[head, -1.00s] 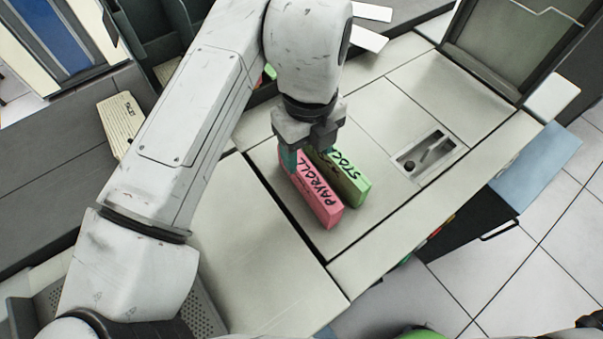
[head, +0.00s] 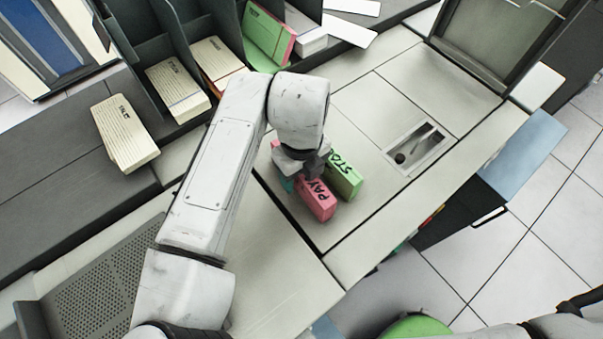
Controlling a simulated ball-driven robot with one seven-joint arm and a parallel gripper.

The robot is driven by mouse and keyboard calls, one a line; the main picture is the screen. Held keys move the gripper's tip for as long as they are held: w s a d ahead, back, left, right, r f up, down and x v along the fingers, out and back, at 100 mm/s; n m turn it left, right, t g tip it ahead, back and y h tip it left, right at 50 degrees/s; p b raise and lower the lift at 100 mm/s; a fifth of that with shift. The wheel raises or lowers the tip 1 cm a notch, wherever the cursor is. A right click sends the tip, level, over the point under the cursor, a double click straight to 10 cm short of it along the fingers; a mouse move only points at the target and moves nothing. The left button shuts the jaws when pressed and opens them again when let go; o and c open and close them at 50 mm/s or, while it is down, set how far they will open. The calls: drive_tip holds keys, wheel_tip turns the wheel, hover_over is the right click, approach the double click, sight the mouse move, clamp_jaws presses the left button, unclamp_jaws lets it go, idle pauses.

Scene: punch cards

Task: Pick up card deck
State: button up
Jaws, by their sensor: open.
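A pink card deck (head: 321,204) stands on the pale machine top, its upper edge lettered "PAY", with the rest covered by my gripper. A green card deck (head: 348,183) stands close beside it on the right, its lettering also partly covered. My gripper (head: 299,178) is directly over the far part of the pink deck, pointing down and open. A teal fingertip shows at the pink deck's left side. The other fingertip is hidden, so I cannot tell whether the jaws touch either deck.
A recessed tray (head: 416,146) lies right of the decks. A dark sorter rack (head: 222,30) at the back holds cream decks and a leaning green deck (head: 268,38). A loose cream deck (head: 126,134) lies at the left. The top in front of the decks is clear.

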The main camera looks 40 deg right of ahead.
clamp_jaws()
idle(0.5)
drive_tip(key=shift+r, duration=0.15)
